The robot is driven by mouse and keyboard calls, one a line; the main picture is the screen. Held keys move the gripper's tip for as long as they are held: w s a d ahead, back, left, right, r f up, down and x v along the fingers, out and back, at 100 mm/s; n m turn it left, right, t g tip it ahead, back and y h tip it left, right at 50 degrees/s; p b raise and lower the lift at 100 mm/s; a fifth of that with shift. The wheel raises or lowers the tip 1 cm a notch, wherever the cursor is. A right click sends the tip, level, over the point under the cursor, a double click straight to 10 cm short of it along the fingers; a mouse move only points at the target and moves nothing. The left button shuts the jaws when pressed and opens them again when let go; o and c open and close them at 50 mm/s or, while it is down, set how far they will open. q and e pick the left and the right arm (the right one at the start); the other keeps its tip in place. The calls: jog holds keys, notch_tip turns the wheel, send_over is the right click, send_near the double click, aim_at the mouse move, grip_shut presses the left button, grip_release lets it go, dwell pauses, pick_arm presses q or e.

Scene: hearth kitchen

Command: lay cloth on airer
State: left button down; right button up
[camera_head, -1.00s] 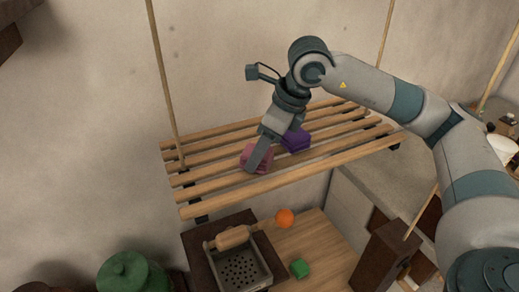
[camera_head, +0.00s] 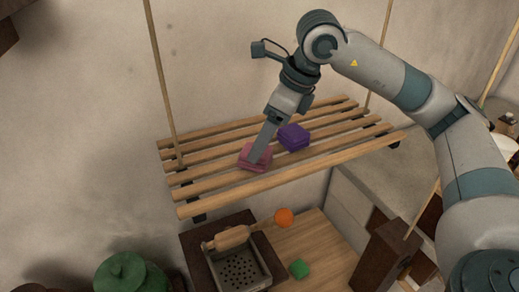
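A folded pink cloth (camera_head: 246,158) lies on the wooden slats of the hanging airer (camera_head: 200,210), near its left middle. A folded purple cloth (camera_head: 293,138) lies on the slats just to the right of it. My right gripper (camera_head: 259,156) points down at the pink cloth, with a finger overlapping it in the picture. Only one finger shows clearly, so I cannot tell whether it is open or shut, or whether it touches the cloth. My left gripper is not in view.
Cords (camera_head: 164,80) hang at the airer's corners. A green lidded pot (camera_head: 130,275) stands at lower left. The right-hand slats are free.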

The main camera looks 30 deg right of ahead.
jog(key=b+v, duration=0.2)
jog(key=v, duration=0.6)
jog(key=shift+r, duration=0.2)
dwell(1.2)
